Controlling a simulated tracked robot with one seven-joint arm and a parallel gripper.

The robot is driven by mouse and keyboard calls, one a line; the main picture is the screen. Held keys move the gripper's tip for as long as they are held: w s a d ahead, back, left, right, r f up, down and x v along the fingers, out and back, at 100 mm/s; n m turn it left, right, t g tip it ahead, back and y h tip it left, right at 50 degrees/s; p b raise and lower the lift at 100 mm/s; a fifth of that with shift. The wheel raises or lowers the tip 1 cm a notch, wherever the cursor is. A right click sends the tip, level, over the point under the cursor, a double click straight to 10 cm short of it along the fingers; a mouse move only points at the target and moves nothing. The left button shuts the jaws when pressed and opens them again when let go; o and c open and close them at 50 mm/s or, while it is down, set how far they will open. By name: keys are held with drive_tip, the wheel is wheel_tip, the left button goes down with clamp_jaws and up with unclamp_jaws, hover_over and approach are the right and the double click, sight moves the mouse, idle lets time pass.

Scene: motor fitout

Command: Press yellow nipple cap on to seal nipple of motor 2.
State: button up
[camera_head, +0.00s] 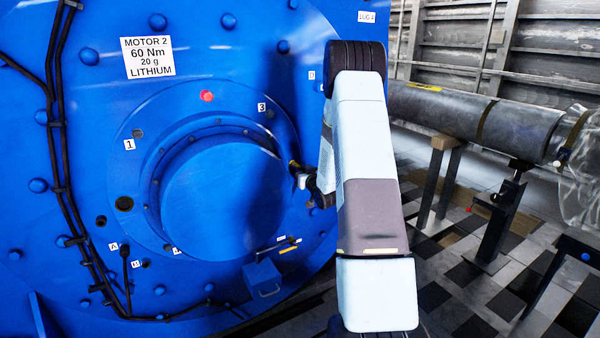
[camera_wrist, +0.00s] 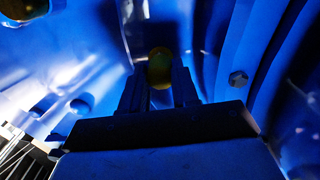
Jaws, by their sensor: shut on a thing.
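Motor 2 (camera_head: 100,200) is a large blue housing with a sign reading MOTOR 2, 60 Nm, 20 g, LITHIUM. My gripper (camera_head: 298,175) is at the right side of its round central hub, close to the blue face, partly hidden by my arm. In the wrist view my gripper (camera_wrist: 160,85) is shut on the yellow nipple cap (camera_wrist: 159,68), which looks dark yellow in the shade between the fingertips. The seal nipple cannot be made out; whether the cap touches it cannot be told.
A red cap (camera_head: 207,96) sits on the hub's upper flange. Black cables (camera_head: 62,170) run down the motor's left side. A small blue box (camera_head: 263,279) is below the hub. A grey shaft (camera_head: 480,115) on stands is at the right, above a checkered floor.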

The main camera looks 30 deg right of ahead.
drive_tip(key=shift+w, duration=0.6)
drive_tip(key=o, duration=1.1)
drive_tip(key=shift+c, duration=0.2)
drive_tip(key=s, duration=1.3)
drive_tip(key=shift+s, duration=0.4)
